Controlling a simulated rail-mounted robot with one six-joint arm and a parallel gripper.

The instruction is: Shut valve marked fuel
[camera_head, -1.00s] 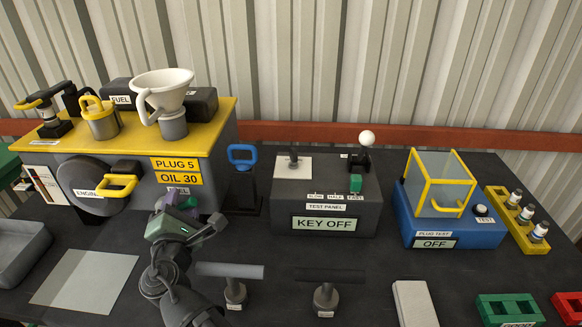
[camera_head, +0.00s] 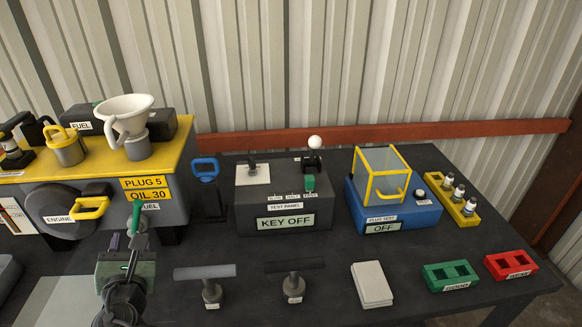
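The fuel valve sits on the front right of the grey and yellow engine stand, by a "FUEL" label (camera_head: 149,206). A green upright lever (camera_head: 136,217) shows just left of and below that label, with a grey rounded part under it. My gripper (camera_head: 128,256) is in front of and below the lever, at the stand's lower right. Its dark green body hides the valve's lower part. A small purple piece shows beside it. I cannot tell whether the fingers touch the lever, or how far apart they are.
A blue-handled tool (camera_head: 206,170) stands right of the engine stand (camera_head: 180,165). The test panel (camera_head: 285,207) reads "KEY OFF". The blue plug tester (camera_head: 400,213) is farther right. Two T-handled tools (camera_head: 205,272) (camera_head: 295,267) stand in front on the dark bench (camera_head: 335,255).

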